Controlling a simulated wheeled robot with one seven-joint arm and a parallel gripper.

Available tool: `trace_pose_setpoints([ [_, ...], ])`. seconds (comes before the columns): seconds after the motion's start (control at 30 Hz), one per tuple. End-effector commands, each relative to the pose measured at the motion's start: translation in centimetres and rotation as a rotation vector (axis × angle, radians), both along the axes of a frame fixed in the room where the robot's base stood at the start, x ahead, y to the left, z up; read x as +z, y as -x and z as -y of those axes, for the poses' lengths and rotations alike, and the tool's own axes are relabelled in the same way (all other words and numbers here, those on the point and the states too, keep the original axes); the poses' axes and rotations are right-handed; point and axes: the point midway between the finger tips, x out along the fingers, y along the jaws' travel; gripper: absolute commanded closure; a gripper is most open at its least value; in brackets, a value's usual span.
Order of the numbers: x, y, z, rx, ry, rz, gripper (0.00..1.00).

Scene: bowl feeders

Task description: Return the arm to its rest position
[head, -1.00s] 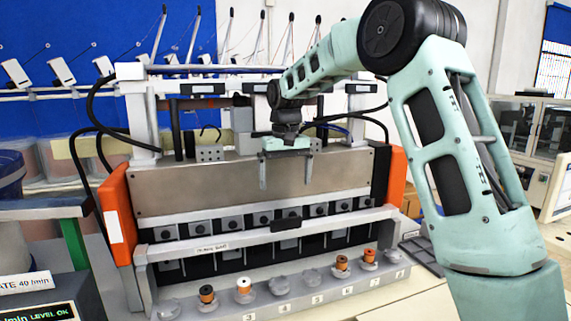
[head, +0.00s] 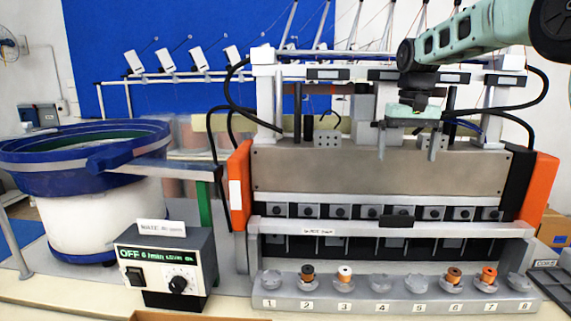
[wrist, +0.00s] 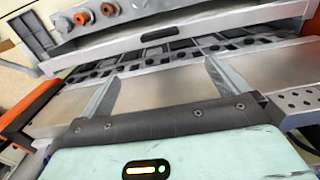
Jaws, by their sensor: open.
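My gripper (head: 407,148) is open and empty, with its two fingers spread apart and pointing down. In the head view it hangs in front of the winding machine's wide grey panel (head: 320,176), above the numbered row of pegs. In the wrist view my gripper (wrist: 165,85) shows both fingers apart with nothing between them. My arm reaches in from the upper right of the head view.
The peg rail (head: 390,306) carries bobbins at positions 2, 3, 6 and 7. Orange side covers (head: 538,190) flank the machine. A blue bowl feeder (head: 75,165) and a control box reading OFF (head: 165,270) stand at left.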

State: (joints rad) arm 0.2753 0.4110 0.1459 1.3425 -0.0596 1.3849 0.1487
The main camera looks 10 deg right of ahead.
Motion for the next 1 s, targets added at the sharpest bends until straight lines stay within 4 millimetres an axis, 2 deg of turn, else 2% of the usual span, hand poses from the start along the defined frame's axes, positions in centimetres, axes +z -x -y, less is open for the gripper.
trace_pose_setpoints([
  [0.07, -0.4, 0.2, -1.1, 0.022, -0.004, 0.001, 0.0],
  [0.13, -1.2, 0.8, -3.5, 0.068, -0.012, 0.003, 0.0],
  [0.27, -4.0, 3.5, -10.5, 0.213, -0.035, 0.007, 0.0],
  [0.3, -5.0, 4.8, -12.9, 0.265, -0.043, 0.008, 0.0],
  [0.4, -7.7, 8.9, -18.5, 0.396, -0.059, 0.012, 0.0],
  [0.47, -9.4, 11.8, -21.4, 0.475, -0.067, 0.012, 0.0],
  [0.5, -10.6, 13.9, -23.0, 0.525, -0.069, 0.013, 0.0],
  [0.57, -12.4, 17.3, -25.2, 0.603, -0.074, 0.013, 0.0],
  [0.6, -13.6, 19.6, -26.3, 0.653, -0.073, 0.013, 0.0],
  [0.7, -16.5, 25.3, -28.0, 0.767, -0.07, 0.013, 0.0],
  [0.8, -18.9, 30.0, -28.3, 0.858, -0.063, 0.014, 0.0],
  [0.9, -20.6, 33.1, -28.0, 0.918, -0.055, 0.017, 0.0],
  [1.0, -21.4, 34.6, -27.7, 0.95, -0.049, 0.018, 0.0],
])
